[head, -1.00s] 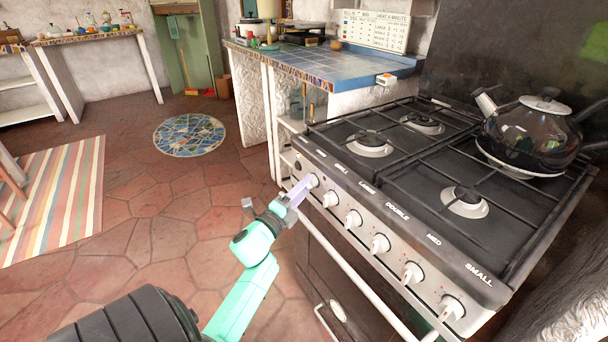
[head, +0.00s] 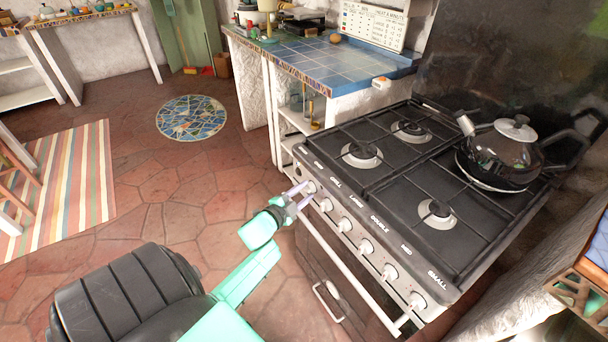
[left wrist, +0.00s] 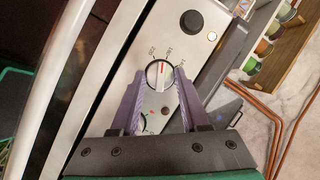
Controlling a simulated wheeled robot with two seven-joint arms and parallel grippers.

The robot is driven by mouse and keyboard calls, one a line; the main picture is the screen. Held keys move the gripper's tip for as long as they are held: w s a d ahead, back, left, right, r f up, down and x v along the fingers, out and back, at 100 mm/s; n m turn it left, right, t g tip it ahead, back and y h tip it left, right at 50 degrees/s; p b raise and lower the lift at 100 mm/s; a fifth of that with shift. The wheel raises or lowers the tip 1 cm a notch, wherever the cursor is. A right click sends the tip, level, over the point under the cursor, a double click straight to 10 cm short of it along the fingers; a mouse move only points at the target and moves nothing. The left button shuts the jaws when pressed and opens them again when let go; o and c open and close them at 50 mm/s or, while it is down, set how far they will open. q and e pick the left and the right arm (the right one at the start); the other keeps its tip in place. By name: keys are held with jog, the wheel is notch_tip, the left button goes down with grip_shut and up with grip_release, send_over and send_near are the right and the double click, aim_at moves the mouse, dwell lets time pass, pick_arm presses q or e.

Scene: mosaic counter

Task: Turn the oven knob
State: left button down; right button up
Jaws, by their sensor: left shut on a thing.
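The oven knob (left wrist: 158,72) is a round white dial with a red mark on the stove's front panel, at the far left end of the knob row. My left gripper (head: 298,194) reaches it from the left in the head view. In the left wrist view its two purple fingers (left wrist: 157,85) lie on either side of the knob, and the gripper is shut on it. The stove (head: 385,180) has several more white knobs (head: 344,225) along the same panel. The right gripper is not in view.
A glass kettle (head: 507,150) stands on the back right burner. An oven handle rail (head: 345,270) runs below the knobs. A blue-tiled counter (head: 325,62) adjoins the stove's far end. A black button (left wrist: 191,21) and spice jars show near the knob. The floor at left is open.

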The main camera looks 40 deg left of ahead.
pick_arm(q)
jog(key=n+p, duration=0.2)
jog(key=p, duration=0.1)
jog(key=shift+a+r+g+h, duration=0.1)
jog(key=shift+r+g+h, duration=0.2)
jog(key=shift+r+g, duration=0.1)
jog(key=shift+f+n+g+h+p, duration=0.3)
jog(key=shift+n+h+p, duration=0.2)
jog(key=shift+n+p, duration=0.5)
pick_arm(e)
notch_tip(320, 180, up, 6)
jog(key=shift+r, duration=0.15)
pick_arm(q)
jog(key=shift+c, duration=2)
grip_release()
jog(key=p+v, duration=0.1)
jog(key=v, duration=1.3)
jog(key=shift+s+r+p, duration=0.15)
jog(key=shift+s+p, duration=0.05)
jog(key=shift+p, duration=0.2)
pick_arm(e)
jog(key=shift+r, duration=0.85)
